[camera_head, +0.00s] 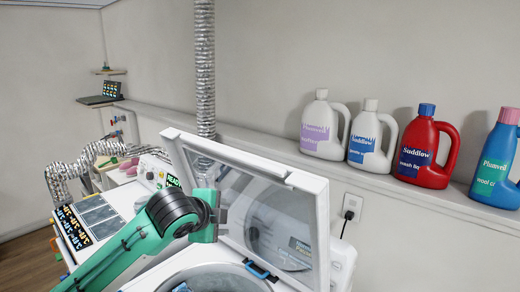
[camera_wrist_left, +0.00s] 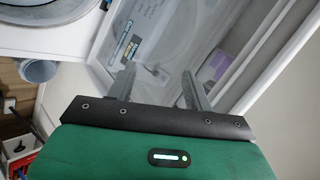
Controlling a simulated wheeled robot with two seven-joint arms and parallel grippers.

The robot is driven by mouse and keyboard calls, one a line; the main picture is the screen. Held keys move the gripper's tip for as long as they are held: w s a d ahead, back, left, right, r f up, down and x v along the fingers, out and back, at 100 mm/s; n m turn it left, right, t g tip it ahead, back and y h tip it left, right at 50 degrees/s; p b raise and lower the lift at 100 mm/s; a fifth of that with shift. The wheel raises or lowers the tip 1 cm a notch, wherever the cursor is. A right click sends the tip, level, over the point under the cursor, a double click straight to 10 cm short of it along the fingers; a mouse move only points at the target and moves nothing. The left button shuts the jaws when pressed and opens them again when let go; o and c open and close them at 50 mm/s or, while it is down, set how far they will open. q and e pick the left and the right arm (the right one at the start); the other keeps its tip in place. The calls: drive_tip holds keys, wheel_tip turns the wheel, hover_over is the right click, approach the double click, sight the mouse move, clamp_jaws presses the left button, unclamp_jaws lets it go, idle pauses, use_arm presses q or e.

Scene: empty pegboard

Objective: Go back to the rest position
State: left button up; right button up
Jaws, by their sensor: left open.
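My left arm comes in from the lower left in the head view. Its gripper (camera_head: 222,212) is beside the raised lid (camera_head: 290,232) of a white top-loading washer. The left wrist view shows the gripper (camera_wrist_left: 159,80) open, with two grey fingers apart and nothing between them. The lid's clear panel lies beyond the fingers there. I cannot tell whether the gripper touches the lid. My right gripper is not in view.
The washer's round opening (camera_head: 215,278) is below the arm. A shelf at the back holds a white purple-label bottle (camera_head: 320,125), a white blue-label bottle (camera_head: 367,135), a red bottle (camera_head: 423,150) and a blue bottle (camera_head: 495,160). A silver duct (camera_head: 204,65) rises behind.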

use_arm(q)
drive_tip(key=s+a+f+n+g, duration=0.1)
drive_tip(key=s+f+n, duration=0.4)
drive_tip(key=s+f, duration=0.45)
drive_tip(key=s+a+f+n+g, duration=0.2)
drive_tip(key=s+f+n, duration=0.3)
drive_tip(key=f, duration=0.7)
drive_tip(key=s+a+f+n+g+y, duration=0.1)
drive_tip(key=s+a+f+n, duration=0.25)
drive_tip(key=s, duration=0.45)
drive_tip(key=s+a+f+n+g+y, duration=0.1)
drive_tip(key=s+a+f+n+y, duration=0.2)
drive_tip(key=s, duration=0.5)
drive_tip(key=s+a+f+n+g, duration=0.2)
drive_tip(key=s+a+f, duration=0.25)
drive_tip(key=s, duration=0.35)
wheel_tip(320, 180, down, 35)
drive_tip(key=g+b, duration=0.1)
drive_tip(key=b, duration=0.2)
drive_tip(key=s+a+f+g+b, duration=0.1)
drive_tip(key=s+a+f+b, duration=0.1)
drive_tip(key=s+f, duration=1.7)
wheel_tip(320, 180, down, 3)
drive_tip(key=shift+s+a+f+m+b, duration=0.1)
drive_tip(key=shift+s+a+m+b, duration=0.05)
drive_tip(key=shift+a+m+b, duration=0.25)
